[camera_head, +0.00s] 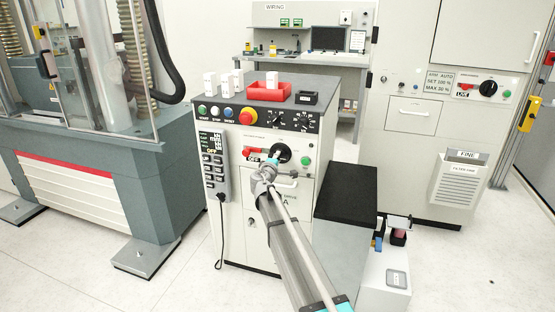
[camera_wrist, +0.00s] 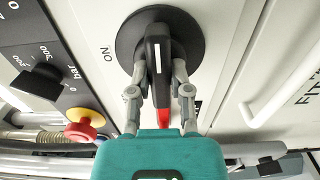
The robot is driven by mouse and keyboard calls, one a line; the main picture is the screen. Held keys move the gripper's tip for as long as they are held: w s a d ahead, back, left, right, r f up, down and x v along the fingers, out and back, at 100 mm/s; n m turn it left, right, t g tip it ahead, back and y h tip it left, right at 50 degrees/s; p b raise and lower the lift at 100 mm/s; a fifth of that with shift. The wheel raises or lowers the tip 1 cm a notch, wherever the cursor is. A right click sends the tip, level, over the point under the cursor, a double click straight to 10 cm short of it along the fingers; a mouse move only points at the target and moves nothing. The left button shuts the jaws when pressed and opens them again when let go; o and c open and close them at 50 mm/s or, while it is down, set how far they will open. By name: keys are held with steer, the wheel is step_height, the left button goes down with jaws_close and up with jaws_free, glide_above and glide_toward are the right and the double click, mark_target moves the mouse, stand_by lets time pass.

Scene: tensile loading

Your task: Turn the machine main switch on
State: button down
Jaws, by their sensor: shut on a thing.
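The main switch (camera_head: 281,152) is a round black rotary dial on the front of the white control cabinet, partly hidden behind my gripper (camera_head: 272,164) in the head view. In the wrist view the black dial (camera_wrist: 190,35) carries a raised bar handle (camera_wrist: 158,50) with a white line along it and red at its lower end. My gripper (camera_wrist: 160,72) is shut on this handle, one finger on each side. The lettering "ON" (camera_wrist: 106,54) appears upside down left of the dial.
A red emergency button (camera_head: 247,117), coloured push buttons and small knobs (camera_head: 275,121) sit above the switch. A handset (camera_head: 214,165) hangs left. A red tray (camera_head: 268,92) stands on top. A similar switch (camera_head: 488,88) is on the right cabinet. A dark-topped box (camera_head: 346,188) stands close right.

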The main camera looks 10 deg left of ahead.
steer(key=shift+n, duration=0.5)
steer(key=n, duration=0.3)
steer(key=shift+n, duration=0.3)
steer(key=n, duration=1.3)
steer(key=shift+n, duration=0.3)
steer(key=c, duration=0.6)
jaws_free()
steer(key=shift+o, duration=0.2)
steer(key=shift+s, duration=0.1)
